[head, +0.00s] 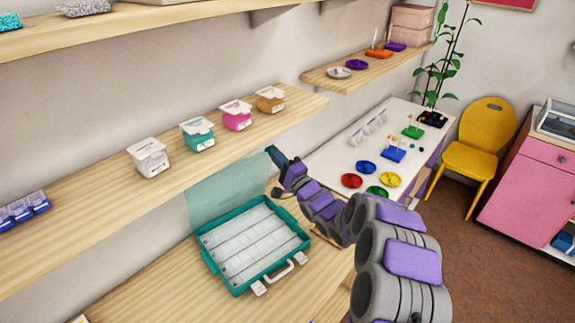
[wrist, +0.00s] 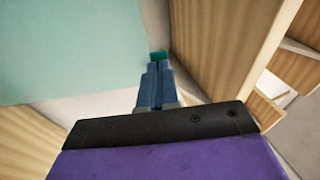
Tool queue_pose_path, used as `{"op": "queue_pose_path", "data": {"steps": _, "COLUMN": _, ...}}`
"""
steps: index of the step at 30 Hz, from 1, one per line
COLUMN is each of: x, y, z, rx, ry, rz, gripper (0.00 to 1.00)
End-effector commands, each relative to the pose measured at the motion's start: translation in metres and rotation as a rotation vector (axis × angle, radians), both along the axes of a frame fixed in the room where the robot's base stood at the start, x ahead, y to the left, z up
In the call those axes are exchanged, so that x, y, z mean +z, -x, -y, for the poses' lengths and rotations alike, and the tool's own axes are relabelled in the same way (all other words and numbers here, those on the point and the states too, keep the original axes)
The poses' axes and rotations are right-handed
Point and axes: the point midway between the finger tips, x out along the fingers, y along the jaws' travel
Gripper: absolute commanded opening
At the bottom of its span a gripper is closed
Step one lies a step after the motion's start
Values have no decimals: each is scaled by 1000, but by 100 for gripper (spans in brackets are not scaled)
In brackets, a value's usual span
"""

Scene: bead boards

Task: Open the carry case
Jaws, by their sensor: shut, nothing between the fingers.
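The carry case (head: 207,258) stands on the wooden worktop with its teal rim, white handle and white latches toward the front. Its translucent teal lid (head: 225,190) is raised at the back, upright near the wall, and the compartments inside are exposed and look empty. My gripper (head: 272,153) is at the upper right corner of the lid, with its fingers together. In the wrist view the closed fingertips of my gripper (wrist: 158,66) are beside the lid (wrist: 70,50), near a small teal piece (wrist: 158,56) at their tips. I cannot tell whether they touch it.
A wooden shelf (head: 75,220) above the case holds several lidded tubs, including a pink one (head: 236,117). A white table (head: 345,170) with coloured dishes lies to the right, near a yellow chair (head: 480,150). Worktop around the case front is clear.

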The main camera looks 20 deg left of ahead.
Motion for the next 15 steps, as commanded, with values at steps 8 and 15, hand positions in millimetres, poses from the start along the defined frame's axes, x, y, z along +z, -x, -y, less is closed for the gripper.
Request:
{"op": "queue_pose_path", "data": {"steps": 8, "x": 23, "y": -21, "z": -33, "rx": -1, "ry": 125, "rz": -77, "gripper": 0}}
{"op": "queue_pose_path", "data": {"steps": 15, "x": 29, "y": -38, "z": -61, "rx": 0, "ry": 216, "rz": -135, "gripper": 0}}
